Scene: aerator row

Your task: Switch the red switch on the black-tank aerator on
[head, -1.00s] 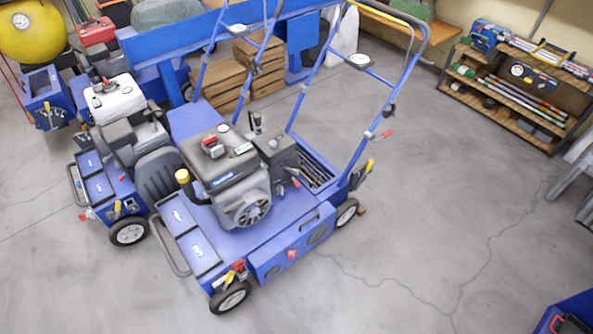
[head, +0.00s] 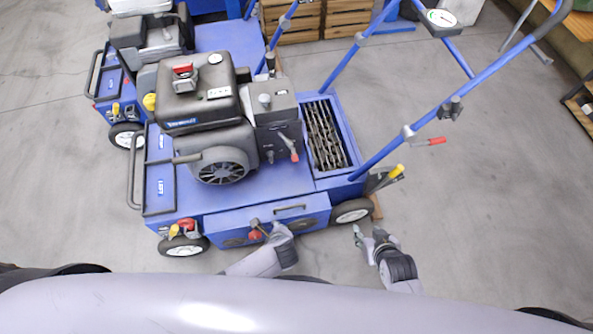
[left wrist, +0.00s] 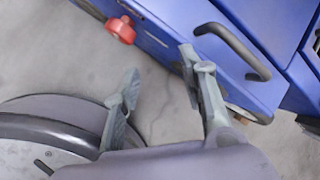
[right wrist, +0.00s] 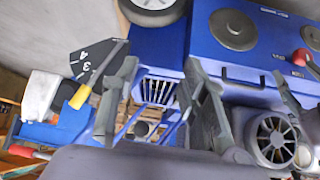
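The nearest blue aerator (head: 250,200) carries an engine with a black tank (head: 205,95). A red switch-like part (head: 183,71) sits on top of the tank; its position cannot be read. A red-tipped lever (head: 290,145) stands on the engine's right side. My right gripper (head: 368,232) is open and empty, low beside the near right wheel; its parted fingers show in the right wrist view (right wrist: 160,70). My left gripper (left wrist: 160,85) is open and empty in the left wrist view, near the aerator's front panel, its handle (left wrist: 232,50) and a red knob (left wrist: 121,30). The head view hardly shows its fingers.
The blue handlebar (head: 440,110), with a gauge (head: 441,18) and a red-tipped lever (head: 430,141), rises at the right. Wooden crates (head: 295,22) stand behind. The floor at the right is clear.

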